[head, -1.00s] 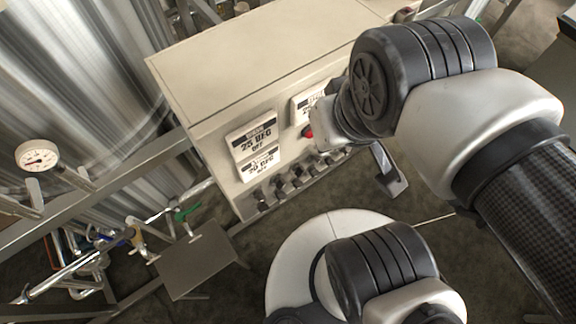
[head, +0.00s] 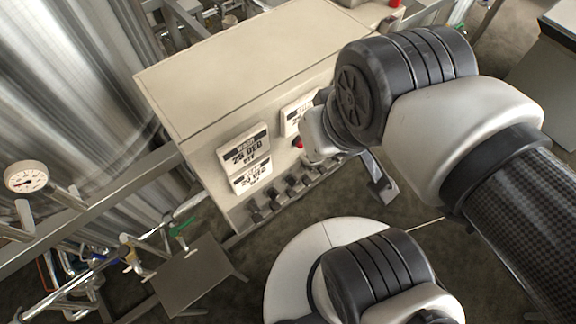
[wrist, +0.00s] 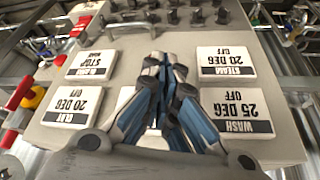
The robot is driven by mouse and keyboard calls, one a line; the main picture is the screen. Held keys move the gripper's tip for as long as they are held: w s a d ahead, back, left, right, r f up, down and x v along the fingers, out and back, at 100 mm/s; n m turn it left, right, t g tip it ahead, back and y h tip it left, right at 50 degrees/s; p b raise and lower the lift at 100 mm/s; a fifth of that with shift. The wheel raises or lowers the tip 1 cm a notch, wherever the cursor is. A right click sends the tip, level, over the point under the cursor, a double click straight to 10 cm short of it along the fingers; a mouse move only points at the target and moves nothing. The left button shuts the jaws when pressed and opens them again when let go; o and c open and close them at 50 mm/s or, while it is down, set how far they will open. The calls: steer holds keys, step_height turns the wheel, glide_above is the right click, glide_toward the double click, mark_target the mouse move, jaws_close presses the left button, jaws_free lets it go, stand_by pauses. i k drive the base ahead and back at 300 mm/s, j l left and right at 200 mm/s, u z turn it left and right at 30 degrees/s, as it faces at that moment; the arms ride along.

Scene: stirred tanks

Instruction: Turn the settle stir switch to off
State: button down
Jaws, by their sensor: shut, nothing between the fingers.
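A row of black switches (head: 273,192) runs along the lower front of the beige control cabinet. They also show in the wrist view (wrist: 197,16), at the top of an upside-down panel. I cannot read which one is the settle stir switch. My gripper (wrist: 165,64) is shut and empty, with its blue-and-grey fingers in front of the panel and pointing towards the switch row. The fingertips appear short of the switches. In the head view my wrist hides the fingers and the right part of the row.
The cabinet (head: 235,65) carries display plates, including a wash plate (wrist: 237,110) and a steam plate (wrist: 226,63). A red button (head: 298,142) sits close to my wrist. Steel tanks, pipes and a gauge (head: 26,178) stand at the left. Some floor is open below the cabinet.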

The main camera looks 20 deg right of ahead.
mark_target(272, 193)
steer(key=k+j+z, duration=0.2)
steer(key=k+j, duration=0.15)
steer(key=k+j+z, duration=0.35)
steer(key=k+j, duration=0.15)
steer(key=k, duration=0.35)
